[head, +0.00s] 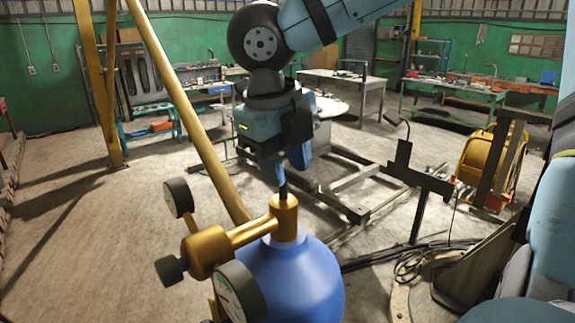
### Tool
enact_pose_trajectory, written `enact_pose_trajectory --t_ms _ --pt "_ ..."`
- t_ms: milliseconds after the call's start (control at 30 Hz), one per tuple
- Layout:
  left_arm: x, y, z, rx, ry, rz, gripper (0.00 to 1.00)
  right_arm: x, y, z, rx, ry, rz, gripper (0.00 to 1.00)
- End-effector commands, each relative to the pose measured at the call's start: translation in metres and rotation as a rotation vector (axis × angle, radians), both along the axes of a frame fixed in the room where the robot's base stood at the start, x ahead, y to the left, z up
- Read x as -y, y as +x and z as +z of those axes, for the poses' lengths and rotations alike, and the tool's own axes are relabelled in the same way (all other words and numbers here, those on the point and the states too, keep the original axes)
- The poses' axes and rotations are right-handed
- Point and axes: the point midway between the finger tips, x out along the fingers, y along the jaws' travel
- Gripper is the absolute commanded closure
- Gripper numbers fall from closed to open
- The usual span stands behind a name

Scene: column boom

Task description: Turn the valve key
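A blue gas cylinder (300,285) stands at the bottom middle of the head view, with a brass valve (285,215) on top. A dark upright stem, which looks like the valve key (283,188), rises from the top of the valve. My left gripper is not in view.
A brass regulator (208,251) with two round gauges juts left from the valve. A yellow slanted pole (190,110) passes behind it. Metal frames (350,190) and cables (410,262) lie behind and to the right. The floor at left is clear.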

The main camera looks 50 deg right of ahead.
Motion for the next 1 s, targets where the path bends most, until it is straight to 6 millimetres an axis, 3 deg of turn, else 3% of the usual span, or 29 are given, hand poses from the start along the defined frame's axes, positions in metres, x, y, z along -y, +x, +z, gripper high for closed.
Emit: enact_pose_trajectory --t_ms 200,467,633,667,1000 --pt "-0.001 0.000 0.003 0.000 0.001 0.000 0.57 0.003 -0.001 -0.016 -0.001 0.000 0.000 0.63" --pt "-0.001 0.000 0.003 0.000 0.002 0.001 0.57 0.003 0.000 -0.017 0.001 0.001 0.000 0.63" --pt "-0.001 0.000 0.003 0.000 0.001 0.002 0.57 0.003 0.000 -0.017 0.000 0.000 0.000 0.98" --pt "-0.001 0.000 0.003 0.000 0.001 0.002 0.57 0.004 0.000 -0.017 0.000 0.000 0.000 1.00" --pt "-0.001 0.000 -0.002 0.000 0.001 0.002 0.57 0.004 0.000 -0.018 0.003 -0.001 0.021 1.00"
